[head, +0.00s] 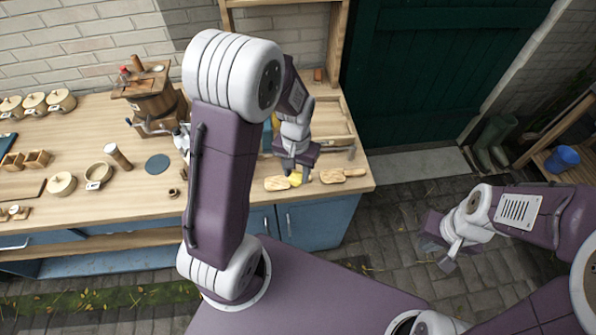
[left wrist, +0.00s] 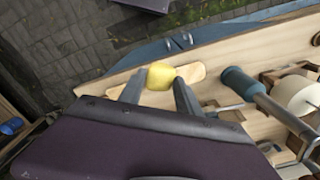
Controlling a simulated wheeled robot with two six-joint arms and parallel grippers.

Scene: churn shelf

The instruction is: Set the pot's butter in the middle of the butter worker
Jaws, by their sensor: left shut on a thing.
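My left gripper (head: 294,172) is shut on a yellow lump of butter (head: 297,179), near the counter's front right edge. In the left wrist view the butter (left wrist: 160,76) sits between the two grey fingertips (left wrist: 158,86). A flat wooden paddle (left wrist: 191,73) shows behind it; contact cannot be told. A shallow wooden tray (head: 332,117), apparently the butter worker, lies behind the gripper, partly hidden by my left arm. An open pot (head: 98,174) stands further left on the counter. My right gripper (head: 446,252) hangs over the paving; its jaw state is unclear.
Two wooden paddles (head: 343,175) lie along the counter's front edge. A wooden churn (head: 152,95), lidded pots (head: 34,103) and a dark round disc (head: 157,164) stand to the left.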

